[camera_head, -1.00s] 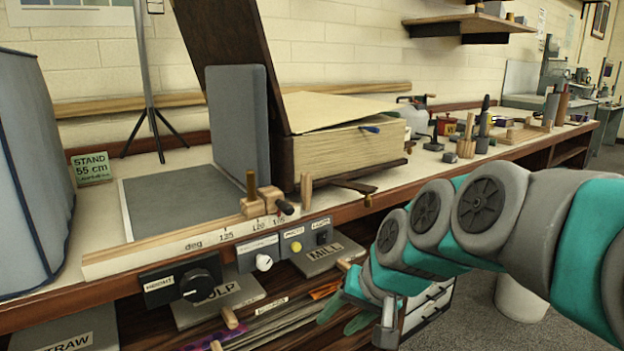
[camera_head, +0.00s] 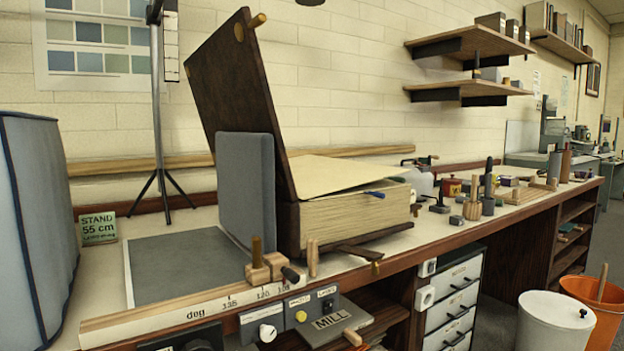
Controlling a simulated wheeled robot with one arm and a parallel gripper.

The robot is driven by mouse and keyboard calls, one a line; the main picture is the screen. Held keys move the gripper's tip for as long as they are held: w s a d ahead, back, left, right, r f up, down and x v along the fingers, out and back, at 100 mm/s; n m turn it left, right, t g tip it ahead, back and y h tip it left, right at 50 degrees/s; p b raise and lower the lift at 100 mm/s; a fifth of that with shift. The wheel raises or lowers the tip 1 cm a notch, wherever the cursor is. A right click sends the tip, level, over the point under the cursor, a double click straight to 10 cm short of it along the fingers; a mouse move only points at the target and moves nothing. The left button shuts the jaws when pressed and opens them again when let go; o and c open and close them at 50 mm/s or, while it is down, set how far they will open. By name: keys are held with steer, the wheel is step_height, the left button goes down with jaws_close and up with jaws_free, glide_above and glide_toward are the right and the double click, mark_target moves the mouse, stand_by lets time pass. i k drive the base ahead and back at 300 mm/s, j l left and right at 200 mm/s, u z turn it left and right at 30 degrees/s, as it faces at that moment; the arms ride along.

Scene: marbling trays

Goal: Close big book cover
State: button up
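The big book stands on the bench with its dark brown cover (camera_head: 240,95) raised and leaning back to the left, past upright. Its thick block of cream pages (camera_head: 355,212) rests at the right, with a loose top sheet (camera_head: 345,172) tilted up. A blue item (camera_head: 374,194) pokes out at the page edge. A grey padded board (camera_head: 246,185) stands upright against the left side of the cover. A dark strap or clasp (camera_head: 358,252) lies at the book's front. My gripper is not in this view.
A tripod stand (camera_head: 160,130) is behind at left. Several small tools crowd the bench right of the book. A white bin (camera_head: 553,322) and orange bucket (camera_head: 598,300) stand on the floor.

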mark_target(226, 75)
steer(key=i+j+u, duration=0.1)
steer(key=i+u, duration=0.15)
steer(key=i, duration=0.2)
steer(key=i+u, duration=0.3)
steer(key=i+l+u, duration=0.1)
steer(key=l, duration=0.2)
steer(key=k, duration=0.1)
steer(key=i+j, duration=0.2)
steer(key=j+z, duration=0.05)
steer(key=j, duration=0.05)
